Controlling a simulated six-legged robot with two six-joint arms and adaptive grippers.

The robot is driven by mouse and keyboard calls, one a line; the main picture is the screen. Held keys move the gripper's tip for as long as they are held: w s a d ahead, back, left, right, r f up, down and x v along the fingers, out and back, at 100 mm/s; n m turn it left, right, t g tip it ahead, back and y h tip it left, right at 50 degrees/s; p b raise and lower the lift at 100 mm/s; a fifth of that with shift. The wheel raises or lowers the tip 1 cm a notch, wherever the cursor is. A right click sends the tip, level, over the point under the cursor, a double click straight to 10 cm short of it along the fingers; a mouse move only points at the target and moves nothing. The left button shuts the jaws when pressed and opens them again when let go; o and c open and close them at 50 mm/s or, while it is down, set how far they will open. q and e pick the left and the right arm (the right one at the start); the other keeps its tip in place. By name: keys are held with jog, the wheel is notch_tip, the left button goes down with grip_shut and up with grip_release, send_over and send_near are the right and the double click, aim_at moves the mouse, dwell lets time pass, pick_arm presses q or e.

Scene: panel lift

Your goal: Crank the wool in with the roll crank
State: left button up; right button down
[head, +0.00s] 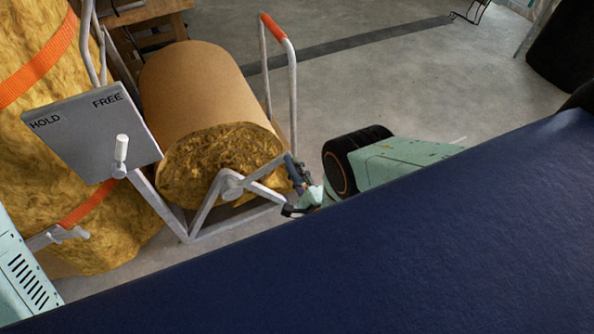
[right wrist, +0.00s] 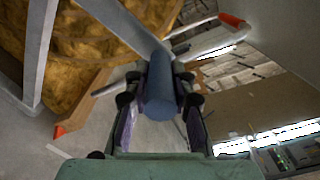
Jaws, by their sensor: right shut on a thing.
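The wool roll (head: 220,165) lies in a grey metal frame, wrapped in brown paper with yellow wool at its near end. The roll crank (head: 263,187) is a grey bent arm from the hub at the roll's near end. My right gripper (head: 298,190) is shut on the crank's handle at the right of the roll. In the right wrist view the dark blue-grey handle (right wrist: 161,88) sits between the fingers of this gripper (right wrist: 160,110). My left gripper is not in view.
A grey plate (head: 92,130) marked HOLD and FREE, with a white-knobbed lever (head: 121,150), stands left of the roll. Strapped yellow wool (head: 40,160) stands at the far left. A dark blue surface (head: 400,250) fills the lower right. Concrete floor (head: 370,85) is open behind.

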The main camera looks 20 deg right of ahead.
jog(key=shift+f, duration=0.25)
jog(key=c, duration=1.1)
grip_release()
jog(key=s, duration=1.2)
jog(key=shift+d, duration=0.2)
